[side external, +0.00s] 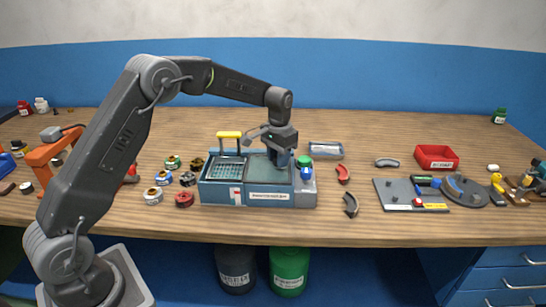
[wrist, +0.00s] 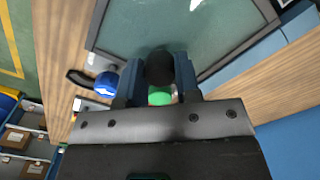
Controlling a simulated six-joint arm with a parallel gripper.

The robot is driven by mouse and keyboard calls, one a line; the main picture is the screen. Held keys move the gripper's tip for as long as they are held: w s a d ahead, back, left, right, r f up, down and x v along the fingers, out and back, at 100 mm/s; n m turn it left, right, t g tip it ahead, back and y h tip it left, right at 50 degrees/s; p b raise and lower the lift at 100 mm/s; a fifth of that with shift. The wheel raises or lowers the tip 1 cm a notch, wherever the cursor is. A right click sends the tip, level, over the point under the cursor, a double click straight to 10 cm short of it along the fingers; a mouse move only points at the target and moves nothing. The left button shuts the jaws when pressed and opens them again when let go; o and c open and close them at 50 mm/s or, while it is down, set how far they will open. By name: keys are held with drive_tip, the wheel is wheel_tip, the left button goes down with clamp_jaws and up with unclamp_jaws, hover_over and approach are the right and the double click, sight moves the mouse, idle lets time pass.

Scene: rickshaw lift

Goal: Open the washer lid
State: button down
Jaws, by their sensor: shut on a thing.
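The washer (side external: 248,194) is a blue-grey box with labels on its front, standing near the table's front edge. My gripper (side external: 280,157) is over the right end of the washer, pointing down. In the wrist view my gripper (wrist: 159,78) is shut on a round dark knob (wrist: 159,66) at the lid's edge. The fingers partly hide the knob. I cannot tell whether the lid is raised at all.
A mesh basket (side external: 227,171) with a yellow handle (side external: 229,134) is at the washer's left. Green and blue caps (side external: 304,164) are close by at its right. Several small rings stand to the left. A red bin (side external: 437,157) is farther right.

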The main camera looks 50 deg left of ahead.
drive_tip(key=shift+w+d+r, duration=0.1)
drive_tip(key=shift+w+d, duration=0.1)
drive_tip(key=shift+w, duration=0.05)
drive_tip(key=c, duration=1.2)
unclamp_jaws()
drive_tip(key=o, duration=0.4)
drive_tip(key=shift+s, duration=0.1)
drive_tip(key=shift+r, duration=6.85)
